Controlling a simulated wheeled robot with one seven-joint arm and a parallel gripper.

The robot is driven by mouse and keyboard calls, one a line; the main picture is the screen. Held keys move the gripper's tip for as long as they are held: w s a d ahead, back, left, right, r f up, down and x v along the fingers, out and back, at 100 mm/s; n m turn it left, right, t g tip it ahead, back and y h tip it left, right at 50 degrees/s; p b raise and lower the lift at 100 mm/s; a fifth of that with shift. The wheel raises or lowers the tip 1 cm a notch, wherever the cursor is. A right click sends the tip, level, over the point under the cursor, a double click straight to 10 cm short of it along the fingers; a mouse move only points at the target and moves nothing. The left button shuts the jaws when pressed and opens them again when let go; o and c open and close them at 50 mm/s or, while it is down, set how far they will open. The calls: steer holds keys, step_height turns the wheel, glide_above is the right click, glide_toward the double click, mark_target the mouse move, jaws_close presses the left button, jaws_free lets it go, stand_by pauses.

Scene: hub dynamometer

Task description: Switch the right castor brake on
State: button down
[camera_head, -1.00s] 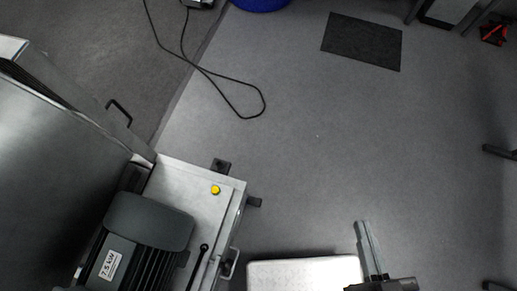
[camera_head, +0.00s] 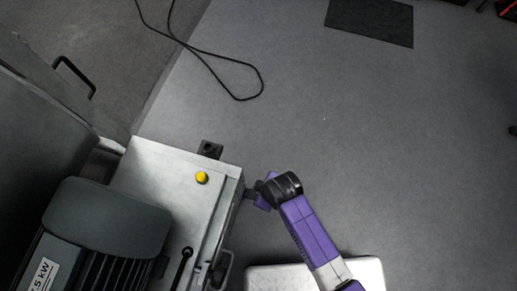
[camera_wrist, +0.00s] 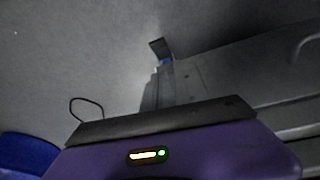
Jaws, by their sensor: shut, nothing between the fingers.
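The cart-like machine (camera_head: 165,172) stands at the left in the head view. A small dark tab at its right side, probably the right castor brake pedal (camera_head: 249,194), sticks out beside my purple wrist. In the wrist view a dark tab (camera_wrist: 159,47) with a bit of blue under it stands out from the machine's edge. My gripper (camera_wrist: 158,76) is shut and empty, its grey fingers pointing at that tab and close to it. I cannot tell whether they touch. In the head view my wrist hides the fingers, and the brake's position cannot be read.
Another dark bracket (camera_head: 210,149) sits at the machine's far corner. A yellow button (camera_head: 202,178), a black lever (camera_head: 182,268) and a side handle (camera_head: 221,270) are near. A pale step (camera_head: 370,272) lies at the bottom. A cable (camera_head: 250,90) loops on open floor.

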steer(key=shift+w+a+f+n+g+h+b, duration=0.2)
steer(key=shift+w+a+f+n+g+b, duration=0.25)
steer(key=shift+w+f, duration=0.1)
steer(key=shift+w+a+f+n+g+h+b, duration=0.2)
steer(key=shift+w+a+f+n+g+b, duration=0.15)
steer(key=shift+w+f+n, duration=0.15)
steer(key=b, duration=0.6)
glide_above(255, 194)
step_height(255, 194, down, 10)
steer(key=shift+a+r, duration=0.1)
steer(key=f, duration=0.1)
steer(key=d+f+b, duration=0.1)
steer(key=f, duration=0.1)
steer(key=shift+s, duration=0.2)
steer(key=shift+s+d+f+b, duration=0.1)
steer(key=shift+d+f+b, duration=0.05)
steer(key=shift+f+b, duration=0.2)
steer(key=shift+f, duration=0.1)
